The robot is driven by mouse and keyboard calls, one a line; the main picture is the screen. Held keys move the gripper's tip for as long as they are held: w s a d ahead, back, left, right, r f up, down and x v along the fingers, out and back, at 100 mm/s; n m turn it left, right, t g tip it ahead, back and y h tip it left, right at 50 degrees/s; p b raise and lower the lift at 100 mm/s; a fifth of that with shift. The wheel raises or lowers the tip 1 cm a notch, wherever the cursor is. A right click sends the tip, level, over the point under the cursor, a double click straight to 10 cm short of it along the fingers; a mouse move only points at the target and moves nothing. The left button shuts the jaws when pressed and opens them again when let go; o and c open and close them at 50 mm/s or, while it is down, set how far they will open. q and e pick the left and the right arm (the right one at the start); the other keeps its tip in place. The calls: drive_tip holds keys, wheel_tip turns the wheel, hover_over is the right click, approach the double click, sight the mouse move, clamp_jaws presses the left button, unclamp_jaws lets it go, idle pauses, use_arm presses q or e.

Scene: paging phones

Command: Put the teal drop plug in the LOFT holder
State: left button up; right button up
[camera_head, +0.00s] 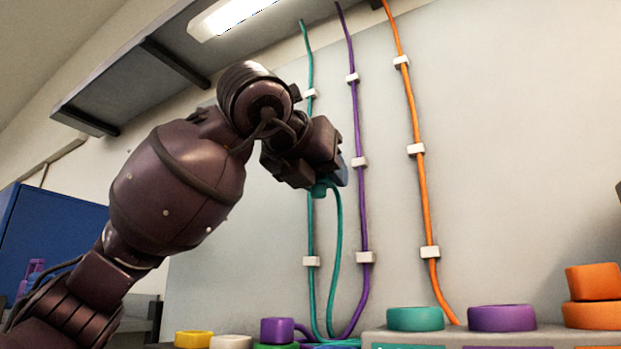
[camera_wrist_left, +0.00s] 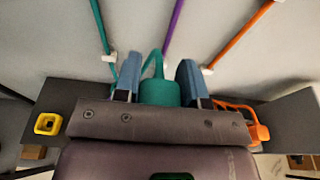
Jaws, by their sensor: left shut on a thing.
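The teal drop plug (camera_head: 319,189) hangs at the end of a teal cable in the head view, high in front of the wall panel. My left gripper (camera_head: 336,175) is shut on it, largely hidden behind my wrist in that view. In the left wrist view the teal plug (camera_wrist_left: 159,92) sits between the two blue fingers of my left gripper (camera_wrist_left: 158,84). A teal ring holder (camera_head: 415,318), a purple one (camera_head: 501,317) and an orange one (camera_head: 592,314) stand on a grey block at the lower right. The labels are too cut off to read, so I cannot tell which is LOFT.
An orange plug (camera_head: 593,281) stands on the orange holder. A purple plug (camera_head: 277,330) stands at the lower middle, near a yellow piece (camera_head: 193,339) and a white piece (camera_head: 230,342). A purple cable (camera_head: 362,205) and an orange cable (camera_head: 419,180) run down the clipped wall panel.

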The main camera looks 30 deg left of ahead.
use_arm(q)
drive_tip(key=d+b, duration=0.1)
drive_tip(key=d, duration=1)
drive_tip(key=shift+s+d, duration=0.15)
drive_tip(key=shift+s, duration=0.3)
idle(0.4)
